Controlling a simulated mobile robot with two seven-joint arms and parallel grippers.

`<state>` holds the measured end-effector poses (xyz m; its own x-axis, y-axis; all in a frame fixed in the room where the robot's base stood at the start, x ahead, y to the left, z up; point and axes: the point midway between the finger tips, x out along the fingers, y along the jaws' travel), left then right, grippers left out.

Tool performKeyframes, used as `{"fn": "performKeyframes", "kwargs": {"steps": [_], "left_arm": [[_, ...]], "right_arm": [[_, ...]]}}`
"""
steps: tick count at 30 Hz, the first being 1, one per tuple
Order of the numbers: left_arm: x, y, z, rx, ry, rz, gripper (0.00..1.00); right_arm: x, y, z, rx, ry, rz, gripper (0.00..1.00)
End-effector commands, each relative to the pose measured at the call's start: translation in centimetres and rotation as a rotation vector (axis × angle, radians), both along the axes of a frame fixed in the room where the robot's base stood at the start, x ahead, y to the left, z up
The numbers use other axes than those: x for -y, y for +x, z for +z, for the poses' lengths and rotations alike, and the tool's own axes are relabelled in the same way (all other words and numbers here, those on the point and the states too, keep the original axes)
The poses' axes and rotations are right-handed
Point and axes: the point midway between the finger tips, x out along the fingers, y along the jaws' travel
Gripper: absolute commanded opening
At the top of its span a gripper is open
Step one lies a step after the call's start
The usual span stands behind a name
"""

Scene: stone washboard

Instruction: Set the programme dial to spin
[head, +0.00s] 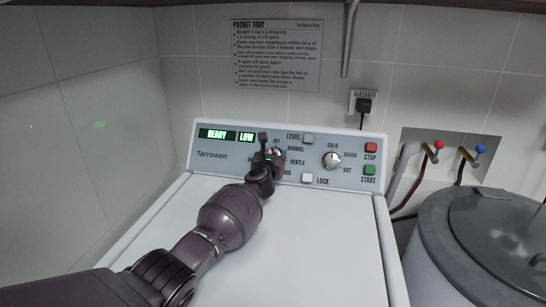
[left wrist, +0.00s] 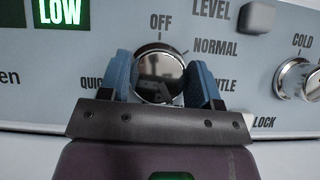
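The programme dial (left wrist: 160,74) is a round shiny knob on the washer's panel, also partly visible in the head view (head: 277,152). OFF is printed above it, NORMAL upper right, a part-hidden GENTLE at right and QUICK at left. I see no SPIN label; the lower labels are hidden or cut off by my gripper. Its pointer is not clear. My left gripper (left wrist: 162,76) has its blue pads on either side of the dial; whether they press on it I cannot tell. It shows at the panel in the head view (head: 266,148). My right gripper is out of view.
The panel has READY and LOW displays (head: 228,135), a second knob (head: 331,160) marked COLD, WARM, HOT, a red STOP button (head: 371,147), a green START button (head: 369,170), and LEVEL (head: 308,138) and LOCK (head: 307,178) buttons. A grey lidded tub (head: 480,235) stands at right.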

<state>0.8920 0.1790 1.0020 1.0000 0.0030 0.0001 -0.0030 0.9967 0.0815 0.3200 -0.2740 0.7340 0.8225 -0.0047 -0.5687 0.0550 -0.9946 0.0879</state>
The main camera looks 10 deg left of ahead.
Motion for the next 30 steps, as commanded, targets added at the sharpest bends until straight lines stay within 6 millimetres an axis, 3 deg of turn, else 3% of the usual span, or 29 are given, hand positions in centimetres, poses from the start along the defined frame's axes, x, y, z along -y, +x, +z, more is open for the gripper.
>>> {"fn": "performKeyframes", "kwargs": {"steps": [3, 14, 30], "left_arm": [[0.0, 0.0, 0.0, 0.000, 0.000, 0.000, 0.34], [-0.1, 0.0, 0.2, -0.001, 0.056, -0.042, 0.34], [-0.2, 0.0, 0.0, -0.003, 0.408, -0.305, 0.34]], "right_arm": [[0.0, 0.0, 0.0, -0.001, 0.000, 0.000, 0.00], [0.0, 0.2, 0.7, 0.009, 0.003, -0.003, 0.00], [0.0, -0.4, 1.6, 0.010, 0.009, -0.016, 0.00]]}}
